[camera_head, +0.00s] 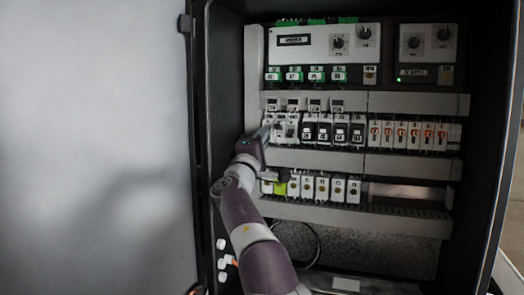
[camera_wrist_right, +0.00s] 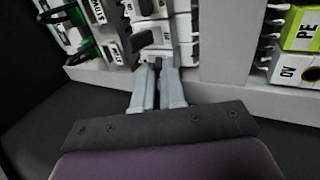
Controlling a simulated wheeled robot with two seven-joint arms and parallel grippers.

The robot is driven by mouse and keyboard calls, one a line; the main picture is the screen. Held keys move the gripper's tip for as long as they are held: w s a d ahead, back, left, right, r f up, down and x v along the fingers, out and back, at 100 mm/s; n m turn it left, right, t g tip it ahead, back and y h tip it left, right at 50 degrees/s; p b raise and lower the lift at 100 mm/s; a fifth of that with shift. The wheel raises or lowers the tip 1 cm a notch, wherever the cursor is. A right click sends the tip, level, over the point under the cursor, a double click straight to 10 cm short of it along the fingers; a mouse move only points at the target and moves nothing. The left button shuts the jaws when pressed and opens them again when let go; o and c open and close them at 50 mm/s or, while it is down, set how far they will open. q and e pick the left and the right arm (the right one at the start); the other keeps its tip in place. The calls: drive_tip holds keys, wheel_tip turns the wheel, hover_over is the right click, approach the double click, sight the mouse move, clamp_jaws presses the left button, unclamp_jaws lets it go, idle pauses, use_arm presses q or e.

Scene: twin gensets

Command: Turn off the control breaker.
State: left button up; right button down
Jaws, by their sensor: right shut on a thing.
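In the head view, a white breaker block (camera_head: 291,128) sits at the left end of the middle row in the open cabinet. Its label is too small to read, so I cannot confirm it is the control breaker. My right gripper (camera_head: 266,134) is at this block's left side, with my arm rising from below. In the wrist view, the two grey fingers (camera_wrist_right: 158,68) are nearly together at the lower edge of a white breaker (camera_wrist_right: 153,38). They are shut on a small part there, likely its toggle, which the fingertips mostly hide. My left gripper is not in view.
Black-switched breakers (camera_head: 325,130) and a row with orange marks (camera_head: 408,134) stand to the right. The cabinet's left wall (camera_head: 228,80) is near my arm.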

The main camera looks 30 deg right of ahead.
idle(0.4)
drive_tip(key=c, duration=1.2)
unclamp_jaws()
drive_tip(key=shift+w, duration=0.1)
drive_tip(key=shift+a+f, duration=0.1)
drive_tip(key=b+v, duration=0.4)
drive_tip(key=v, duration=0.8)
drive_tip(key=shift+s+a+f+b, duration=0.1)
drive_tip(key=shift+s+a+b, duration=0.1)
drive_tip(key=shift+s+b, duration=0.15)
drive_tip(key=shift+w, duration=0.1)
